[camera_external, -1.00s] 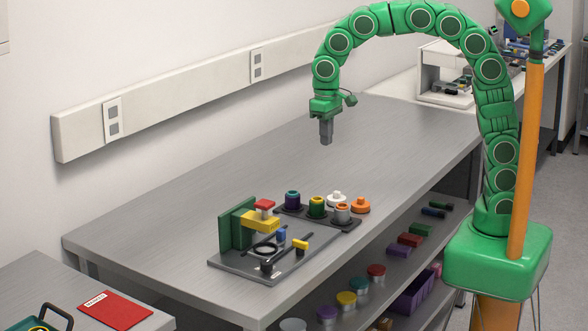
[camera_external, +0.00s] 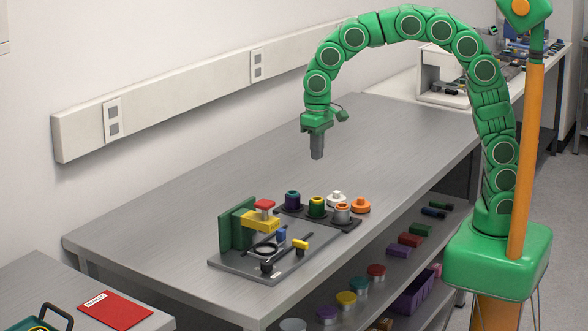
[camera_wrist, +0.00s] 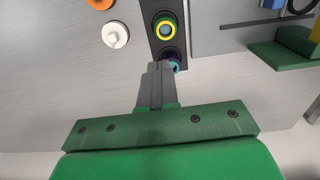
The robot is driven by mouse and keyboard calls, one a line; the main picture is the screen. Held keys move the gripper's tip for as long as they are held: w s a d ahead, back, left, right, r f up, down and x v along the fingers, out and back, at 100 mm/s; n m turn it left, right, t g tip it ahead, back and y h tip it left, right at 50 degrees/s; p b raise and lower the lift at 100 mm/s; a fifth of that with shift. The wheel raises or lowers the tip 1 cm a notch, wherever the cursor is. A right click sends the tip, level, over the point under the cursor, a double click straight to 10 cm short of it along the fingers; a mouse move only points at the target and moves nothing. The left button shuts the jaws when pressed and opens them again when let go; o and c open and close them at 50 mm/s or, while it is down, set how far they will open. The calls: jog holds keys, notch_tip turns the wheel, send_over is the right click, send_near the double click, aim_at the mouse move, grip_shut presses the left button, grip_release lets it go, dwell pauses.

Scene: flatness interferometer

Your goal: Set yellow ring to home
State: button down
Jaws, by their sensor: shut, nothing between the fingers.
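The yellow ring (camera_wrist: 165,28) sits on top of a green cylinder (camera_external: 317,209) in a dark rack (camera_external: 289,209) on the bench; the cylinder appears upright. My gripper (camera_external: 317,157) points down with its fingers together and empty, in the air above the bench and the rack. In the wrist view the fingertips (camera_wrist: 157,66) partly cover a purple piece with a teal ring (camera_wrist: 175,66). That purple piece (camera_external: 292,198) stands at the rack's left end. Which spot is home cannot be told from the pictures.
A fixture with a green upright (camera_external: 237,226), yellow arm and red cap stands in front of the rack. A white piece (camera_external: 336,199), an orange piece (camera_external: 360,205) and a grey-topped cylinder (camera_external: 342,214) are close to the green one. The bench's far part is clear.

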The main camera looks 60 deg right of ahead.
notch_tip(320, 180, down, 11)
dwell(0.4)
jog(key=shift+f, duration=0.55)
jog(key=shift+s+d+f, duration=0.15)
jog(key=shift+s+f, duration=0.05)
jog(key=shift+f, duration=0.6)
jog(key=shift+s, duration=0.1)
notch_tip(320, 180, up, 16)
jog(key=shift+w, duration=0.3)
jog(key=shift+f, duration=0.1)
